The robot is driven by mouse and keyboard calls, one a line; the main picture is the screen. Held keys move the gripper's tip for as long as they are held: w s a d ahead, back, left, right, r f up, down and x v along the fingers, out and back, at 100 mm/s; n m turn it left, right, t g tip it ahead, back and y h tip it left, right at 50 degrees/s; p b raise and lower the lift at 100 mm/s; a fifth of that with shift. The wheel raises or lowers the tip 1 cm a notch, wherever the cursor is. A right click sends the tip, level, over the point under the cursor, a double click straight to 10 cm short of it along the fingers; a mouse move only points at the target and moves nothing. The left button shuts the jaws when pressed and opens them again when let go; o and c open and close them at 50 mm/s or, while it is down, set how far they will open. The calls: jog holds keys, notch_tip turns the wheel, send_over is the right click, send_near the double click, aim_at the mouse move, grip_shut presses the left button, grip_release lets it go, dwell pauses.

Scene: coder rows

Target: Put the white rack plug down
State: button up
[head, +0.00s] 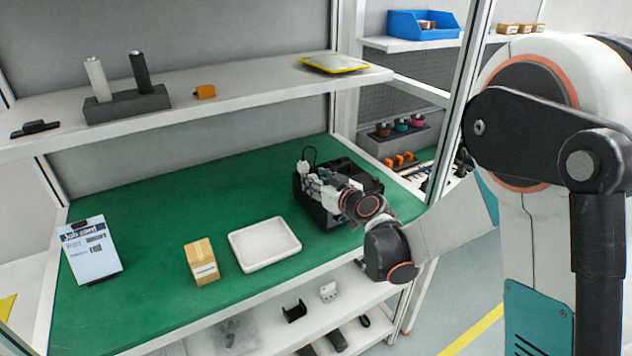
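A small white piece that looks like the white rack plug (303,167) shows at the upper left of a black box-like unit (359,172) on the green bench top. A thin black cable arches up beside it. My gripper (311,183) reaches in from the right, low over the left part of the black unit, with its fingertips close to the white piece. The fingers are small and partly merge with the white parts, so I cannot tell whether they are open or shut, or whether they touch the plug. My wrist hides the front right of the unit.
An empty-looking white tray (265,243), a cardboard box (201,262) and a job card (91,250) lie left of the unit on the green bench (150,225). A shelf (235,92) with cylinders in a dark holder runs above. A frame post stands right.

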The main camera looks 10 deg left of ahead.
jog(key=shift+d+p, duration=0.3)
jog(key=shift+p, duration=0.1)
jog(key=p+v, duration=0.2)
jog(key=v, duration=0.9)
jog(key=shift+s+d+r+p, duration=0.2)
jog(key=shift+s+r+p, duration=0.05)
jog(key=shift+r+p, duration=0.15)
jog(key=s+d+r+m+g+h, duration=0.2)
jog(key=s+d+m+h, duration=0.1)
jog(key=s+d, duration=0.7)
jog(key=s+d+r+m+g+h, duration=0.3)
jog(key=s+d+h, duration=0.3)
jog(key=s+d, duration=0.4)
jog(key=s+m, duration=0.1)
jog(key=s, duration=0.5)
jog(key=shift+r, duration=0.1)
jog(key=shift+c, duration=0.4)
